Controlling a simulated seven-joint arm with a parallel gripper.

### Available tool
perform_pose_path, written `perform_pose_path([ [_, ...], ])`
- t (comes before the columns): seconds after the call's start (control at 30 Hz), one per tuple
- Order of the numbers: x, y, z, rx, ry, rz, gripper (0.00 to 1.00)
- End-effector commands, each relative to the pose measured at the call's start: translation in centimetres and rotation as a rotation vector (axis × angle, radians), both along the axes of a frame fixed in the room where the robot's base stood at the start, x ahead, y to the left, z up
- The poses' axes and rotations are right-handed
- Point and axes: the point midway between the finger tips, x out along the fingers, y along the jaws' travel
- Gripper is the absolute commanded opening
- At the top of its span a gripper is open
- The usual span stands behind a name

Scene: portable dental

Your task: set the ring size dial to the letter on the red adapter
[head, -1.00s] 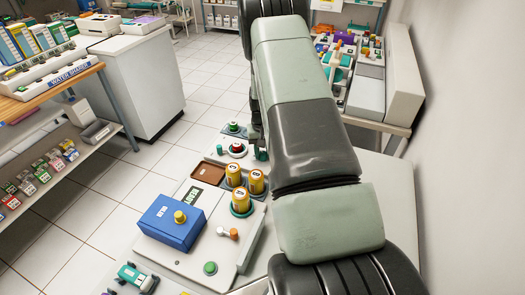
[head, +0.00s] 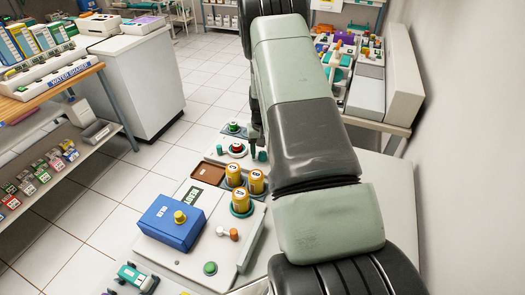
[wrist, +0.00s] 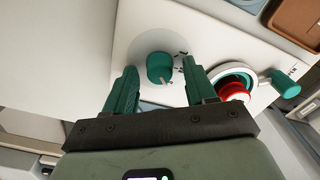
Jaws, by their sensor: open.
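A green round dial knob (wrist: 160,70) stands on a white panel (wrist: 118,40) in the wrist view, with small dark marks to its right that are too small to read. My gripper (wrist: 160,64) is open, its two green fingers on either side of the knob with gaps to both. I cannot tell how far down the fingertips reach. A red adapter (wrist: 235,90) sits in a white and green ring to the right of the right finger. The adapter also shows in the head view (head: 236,148). No letter on it is readable.
A green side handle (wrist: 284,84) sticks out beside the red adapter. In the head view, several yellow cylinders (head: 234,174), a brown tray (head: 208,173) and a blue box (head: 171,222) with a yellow knob stand nearer. My arm hides much of the right side.

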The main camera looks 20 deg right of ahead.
Motion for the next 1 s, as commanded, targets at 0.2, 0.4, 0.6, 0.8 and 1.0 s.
perform_pose_path([
  [0.2,0.1,0.0,3.5,-0.001,-0.005,0.001,0.55],
  [0.4,0.1,0.0,7.5,-0.001,-0.004,0.001,0.55],
  [0.6,0.0,0.0,10.0,0.0,-0.001,0.0,0.55],
  [0.8,0.0,0.0,10.6,0.0,0.0,0.0,0.55],
  [1.0,0.0,0.0,10.6,0.0,0.0,0.0,0.55],
])
